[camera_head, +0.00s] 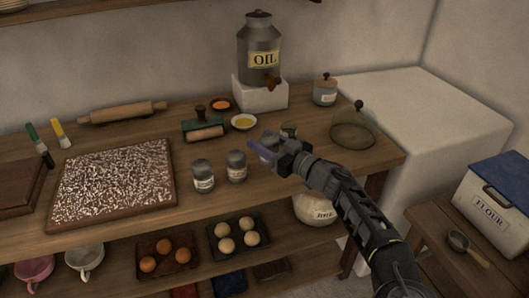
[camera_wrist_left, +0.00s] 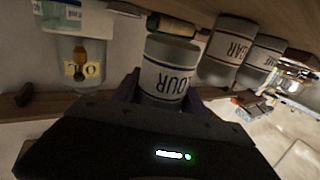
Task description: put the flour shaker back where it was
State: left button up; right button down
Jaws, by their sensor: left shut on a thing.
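The flour shaker (camera_wrist_left: 168,72) is a grey cylinder with a pale label, of which "OUR" shows in the left wrist view. My left gripper (camera_head: 268,149) is shut on it, above the worktop to the right of two similar shakers. In the head view the fingers hide most of the held shaker; I cannot tell whether its base touches the wood. The nearer of the two standing shakers (camera_head: 236,166) reads "GAR" in the wrist view (camera_wrist_left: 229,50); the other shaker (camera_head: 203,177) stands left of it. My right gripper is not in view.
The oil can (camera_head: 260,50) stands on a white block (camera_head: 262,95). A glass dome (camera_head: 353,131) is at the right. A floured board (camera_head: 115,185) fills the left.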

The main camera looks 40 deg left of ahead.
pick_arm(q)
notch_tip(320, 180, down, 4)
jog(key=shift+r, duration=0.2)
dwell(0.3)
jog(key=shift+f, duration=0.15)
jog(key=shift+f, duration=0.15)
jog(key=o, duration=1.2)
